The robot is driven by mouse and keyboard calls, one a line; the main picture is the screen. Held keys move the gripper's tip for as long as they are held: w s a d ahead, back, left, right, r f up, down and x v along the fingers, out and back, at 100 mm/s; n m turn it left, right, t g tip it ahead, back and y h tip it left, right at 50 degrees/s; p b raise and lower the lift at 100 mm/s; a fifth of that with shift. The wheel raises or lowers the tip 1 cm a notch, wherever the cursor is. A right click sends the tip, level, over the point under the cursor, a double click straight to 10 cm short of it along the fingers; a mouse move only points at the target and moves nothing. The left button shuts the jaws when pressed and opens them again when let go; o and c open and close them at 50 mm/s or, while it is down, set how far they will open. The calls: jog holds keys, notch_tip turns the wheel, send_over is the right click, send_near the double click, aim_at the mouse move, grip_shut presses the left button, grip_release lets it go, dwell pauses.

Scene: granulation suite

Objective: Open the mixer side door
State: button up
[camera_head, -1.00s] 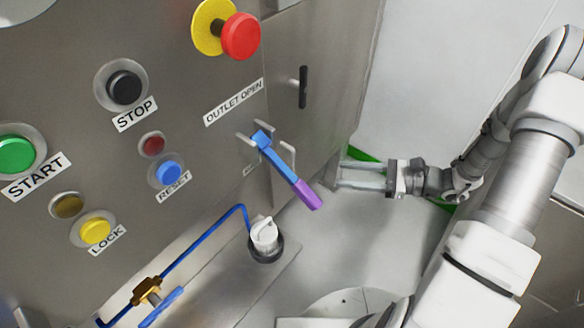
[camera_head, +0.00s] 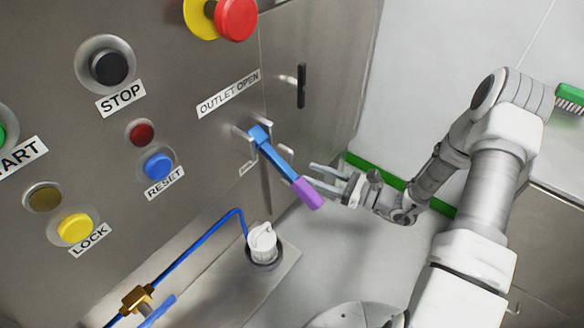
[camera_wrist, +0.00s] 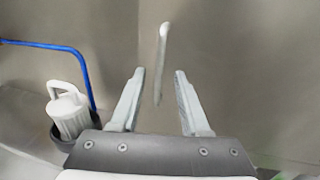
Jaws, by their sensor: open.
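The mixer's steel side panel (camera_head: 338,60), right of a vertical seam, carries a short black upright handle (camera_head: 301,85). I cannot tell for sure that this panel is the side door, but it looks closed and flush. Left of it, a blue lever with a purple end (camera_head: 284,165) slants down to the right from a metal bracket. My gripper (camera_head: 314,177) is open and empty, beside the purple end in the head view; contact is unclear. In the wrist view, a narrow pale upright bar (camera_wrist: 162,55) shows between and beyond my open fingers.
Buttons and a red emergency knob (camera_head: 236,18) project at left. A green-backed brush (camera_head: 570,97) lies at far right. Floor right of the mixer looks clear.

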aim_at(292, 166)
jog(key=b+x, duration=0.1)
jog(key=x, duration=0.6)
grip_shut()
dwell(1.3)
